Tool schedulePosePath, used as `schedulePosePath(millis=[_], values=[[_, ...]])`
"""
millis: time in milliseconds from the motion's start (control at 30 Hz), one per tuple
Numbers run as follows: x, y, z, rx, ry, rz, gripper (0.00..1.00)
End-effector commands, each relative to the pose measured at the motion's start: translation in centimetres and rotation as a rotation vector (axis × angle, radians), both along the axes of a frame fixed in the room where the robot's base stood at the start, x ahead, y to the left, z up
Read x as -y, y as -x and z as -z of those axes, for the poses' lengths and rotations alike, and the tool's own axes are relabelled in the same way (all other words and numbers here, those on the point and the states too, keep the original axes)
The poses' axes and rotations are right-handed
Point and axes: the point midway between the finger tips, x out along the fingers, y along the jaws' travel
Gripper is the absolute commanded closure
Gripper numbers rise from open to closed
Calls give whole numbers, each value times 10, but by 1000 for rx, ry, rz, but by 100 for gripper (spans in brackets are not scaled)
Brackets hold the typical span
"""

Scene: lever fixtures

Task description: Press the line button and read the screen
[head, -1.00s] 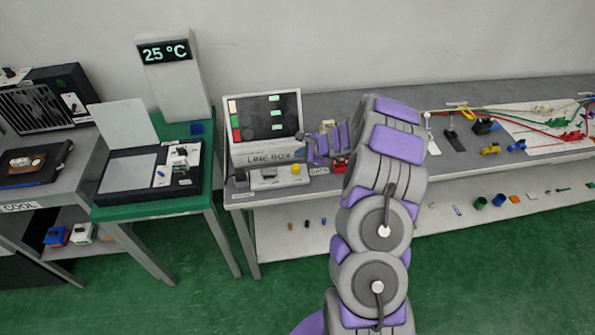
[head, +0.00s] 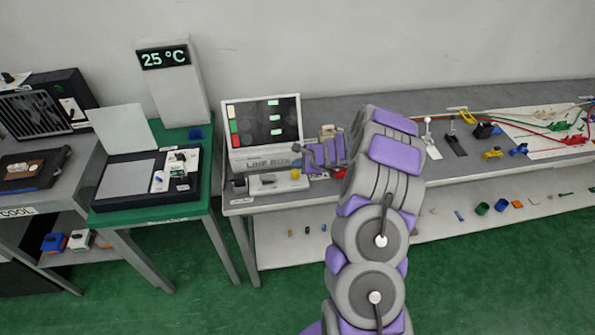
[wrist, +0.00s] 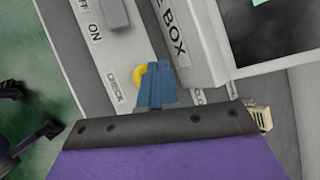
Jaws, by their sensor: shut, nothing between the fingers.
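The line box (head: 262,158) is a light grey console on the bench with an upright dark screen (head: 264,122). The screen shows red and green blocks at its left and several pale green bars. A yellow button (head: 295,174) sits on its front ledge. In the wrist view the yellow button (wrist: 137,76) is beside a "CHECK" label and partly hidden by my blue fingertips. My gripper (wrist: 160,72) is shut and empty, its tips right at the button; whether they touch it I cannot tell. In the head view my gripper comes in from the right.
A grey switch (wrist: 113,14) marked OFF/ON is on the same ledge. Right of my arm stand levers (head: 453,137) and cables on a white board (head: 540,125). A green table (head: 205,185) at left holds an open case and a 25 °C display (head: 165,57).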

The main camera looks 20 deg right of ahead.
Motion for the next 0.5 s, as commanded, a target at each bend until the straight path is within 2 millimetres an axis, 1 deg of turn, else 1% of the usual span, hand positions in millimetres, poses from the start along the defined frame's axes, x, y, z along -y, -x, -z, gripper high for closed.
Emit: schedulePosePath(millis=[100,500], values=[[-2,0,-1,1,0,-1,100],[6,0,1,1,-7,0,100]])
